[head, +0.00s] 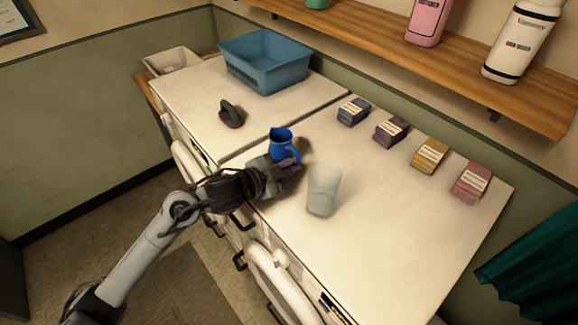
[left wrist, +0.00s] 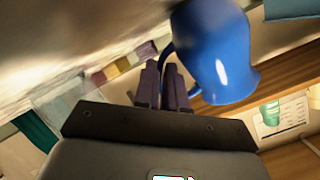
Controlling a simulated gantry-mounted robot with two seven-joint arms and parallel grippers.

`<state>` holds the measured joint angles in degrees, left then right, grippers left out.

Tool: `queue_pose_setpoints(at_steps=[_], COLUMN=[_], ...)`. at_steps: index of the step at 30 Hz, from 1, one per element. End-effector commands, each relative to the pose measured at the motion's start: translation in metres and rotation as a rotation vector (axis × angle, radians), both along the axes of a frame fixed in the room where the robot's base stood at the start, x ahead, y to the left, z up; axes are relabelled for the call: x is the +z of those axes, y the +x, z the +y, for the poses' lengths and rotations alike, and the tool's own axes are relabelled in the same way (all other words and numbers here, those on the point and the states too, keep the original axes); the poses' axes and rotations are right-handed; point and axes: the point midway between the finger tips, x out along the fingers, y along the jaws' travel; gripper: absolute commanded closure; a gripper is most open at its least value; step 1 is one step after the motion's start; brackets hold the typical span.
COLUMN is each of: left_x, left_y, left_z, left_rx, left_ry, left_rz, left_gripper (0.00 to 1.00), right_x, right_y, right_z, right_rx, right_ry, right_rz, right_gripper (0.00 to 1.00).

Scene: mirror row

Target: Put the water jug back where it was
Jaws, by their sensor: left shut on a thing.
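The water jug is a blue jug (head: 281,142) with a spout and a handle, over the near middle of the white machine tops, by the seam between them. My left gripper (head: 289,167) is at the jug's handle side, shut on the handle. In the left wrist view, the jug (left wrist: 215,55) stands large beside the closed fingers (left wrist: 165,88), its handle running between them. In the head view the jug looks about upright. I cannot tell whether its base touches the top. My right gripper is not in view.
A frosted cup (head: 323,190) stands close right of my left gripper. Several small boxes (head: 430,155) line the back edge. A dark iron-like object (head: 231,115) and a blue basket (head: 264,62) are on the left top. Bottles stand on the wooden shelf (head: 385,38). The right top's front is clear.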

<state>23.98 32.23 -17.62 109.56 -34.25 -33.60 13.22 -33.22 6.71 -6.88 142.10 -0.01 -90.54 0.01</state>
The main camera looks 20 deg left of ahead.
Motion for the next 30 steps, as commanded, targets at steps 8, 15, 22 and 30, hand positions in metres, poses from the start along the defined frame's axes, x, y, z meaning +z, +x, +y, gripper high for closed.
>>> queue_pose_setpoints(at_steps=[8,15,22,30], left_x=[0.0007,-0.0033,-0.0032,0.0009], left_y=[0.0003,0.0001,0.0002,-0.0051], left_z=[0.0001,0.0002,0.0003,0.0039], left_rx=[0.000,0.001,0.001,0.001], left_ry=[0.000,0.000,0.000,0.003], left_rz=[-0.003,-0.001,0.000,0.000], left_gripper=[1.00,0.76,0.64,0.64], right_x=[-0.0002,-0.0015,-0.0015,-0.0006], right_y=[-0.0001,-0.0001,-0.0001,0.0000], right_z=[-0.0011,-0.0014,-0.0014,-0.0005], right_rx=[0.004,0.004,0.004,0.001], right_ry=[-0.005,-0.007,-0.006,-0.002], right_rz=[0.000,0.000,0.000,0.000], right_gripper=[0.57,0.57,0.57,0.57])
